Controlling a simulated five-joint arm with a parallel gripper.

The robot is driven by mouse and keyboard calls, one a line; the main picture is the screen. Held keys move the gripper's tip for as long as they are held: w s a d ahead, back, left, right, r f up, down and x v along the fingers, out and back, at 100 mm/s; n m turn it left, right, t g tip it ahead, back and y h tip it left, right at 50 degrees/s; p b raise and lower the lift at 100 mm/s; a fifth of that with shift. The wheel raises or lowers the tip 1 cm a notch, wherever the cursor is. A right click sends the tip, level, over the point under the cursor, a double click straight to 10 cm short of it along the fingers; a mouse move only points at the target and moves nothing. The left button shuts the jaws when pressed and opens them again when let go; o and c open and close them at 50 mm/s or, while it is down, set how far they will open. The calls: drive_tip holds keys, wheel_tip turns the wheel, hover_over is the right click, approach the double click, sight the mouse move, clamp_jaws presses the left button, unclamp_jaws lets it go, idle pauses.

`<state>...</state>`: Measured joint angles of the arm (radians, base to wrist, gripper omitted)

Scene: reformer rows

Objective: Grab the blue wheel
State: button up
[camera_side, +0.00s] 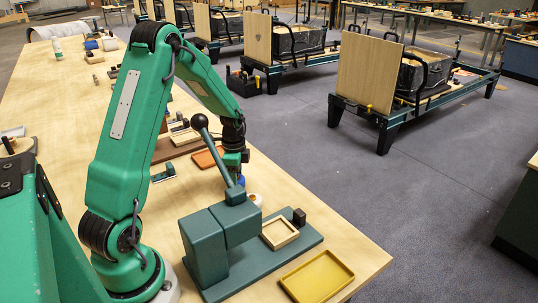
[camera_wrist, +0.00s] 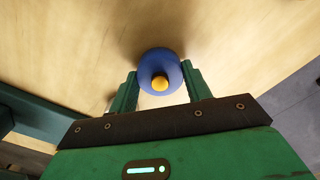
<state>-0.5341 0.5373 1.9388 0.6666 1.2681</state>
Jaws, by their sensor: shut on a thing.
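The pale wooden tabletop shows behind the wheel. In the side view my gripper (camera_side: 238,172) is low over the table, behind the lever of a teal press. The wheel is mostly hidden there, and I cannot tell whether it touches the table.
The teal press (camera_side: 205,245) with its dark ball-topped lever stands close in front of my gripper. A wooden frame (camera_side: 279,233) lies on its base. A yellow tray (camera_side: 318,278) is near the table corner, and an orange tray (camera_side: 207,157) lies behind.

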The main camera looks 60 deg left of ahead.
drive_tip(key=shift+r, duration=0.45)
drive_tip(key=r, duration=0.1)
drive_tip(key=d+r, duration=0.1)
drive_tip(key=r, duration=0.1)
drive_tip(key=shift+w+r, duration=0.1)
drive_tip(key=d+r, duration=0.6)
drive_tip(key=d, duration=0.4)
drive_tip(key=shift+d+r, duration=0.15)
drive_tip(key=shift+d, duration=0.2)
drive_tip(key=shift+r, duration=0.1)
